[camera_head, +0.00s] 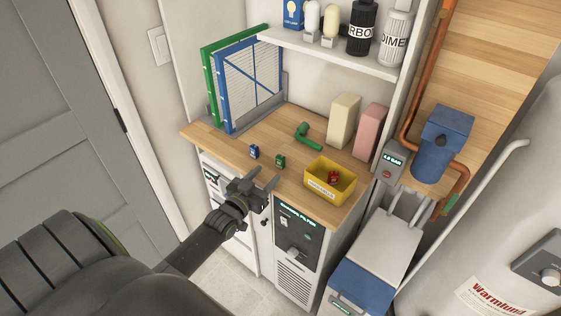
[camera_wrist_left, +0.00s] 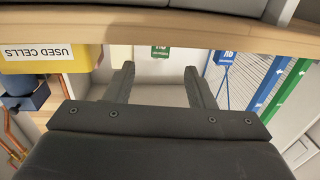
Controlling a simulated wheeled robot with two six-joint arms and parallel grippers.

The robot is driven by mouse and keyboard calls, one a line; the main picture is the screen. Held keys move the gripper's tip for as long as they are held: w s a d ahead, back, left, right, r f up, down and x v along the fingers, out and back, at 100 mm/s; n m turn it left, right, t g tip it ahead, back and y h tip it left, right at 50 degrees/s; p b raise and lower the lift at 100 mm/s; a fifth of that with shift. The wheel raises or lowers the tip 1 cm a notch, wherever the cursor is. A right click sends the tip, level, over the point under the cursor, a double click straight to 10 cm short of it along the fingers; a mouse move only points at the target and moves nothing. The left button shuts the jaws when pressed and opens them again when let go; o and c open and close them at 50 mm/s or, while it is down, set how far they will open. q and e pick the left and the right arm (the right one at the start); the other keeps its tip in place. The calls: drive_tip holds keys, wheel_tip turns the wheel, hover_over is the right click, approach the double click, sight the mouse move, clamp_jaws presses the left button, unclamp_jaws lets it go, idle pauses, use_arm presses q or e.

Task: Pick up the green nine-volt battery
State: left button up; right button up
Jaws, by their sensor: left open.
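The green nine-volt battery (camera_head: 280,161) stands on the wooden counter near its front edge. It also shows in the left wrist view (camera_wrist_left: 160,52), partly cut off by the counter edge, in line with the gap between the fingers. A blue battery (camera_head: 254,152) stands to its left in the head view and also shows in the left wrist view (camera_wrist_left: 224,58). My left gripper (camera_head: 264,181) is open and empty at the front edge of the counter, just short of the green battery; its two spread fingers also show in the wrist view (camera_wrist_left: 159,70). My right gripper is out of view.
A yellow bin (camera_head: 315,186) labelled used cells, with red items inside, stands right of the green battery. A green pipe elbow (camera_head: 306,135) lies behind. Framed filters (camera_head: 226,95) stand at the left; cream (camera_head: 344,120) and pink (camera_head: 370,130) blocks stand behind the bin.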

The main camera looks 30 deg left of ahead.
sight(279, 159)
use_arm(q)
drive_tip(key=shift+w+a+r, duration=0.1)
drive_tip(key=shift+w, duration=1.55)
drive_tip(key=shift+w+a+r, duration=0.1)
drive_tip(key=shift+w, duration=1.5)
drive_tip(key=shift+s, duration=0.1)
drive_tip(key=shift+c, duration=0.2)
drive_tip(key=c, duration=1)
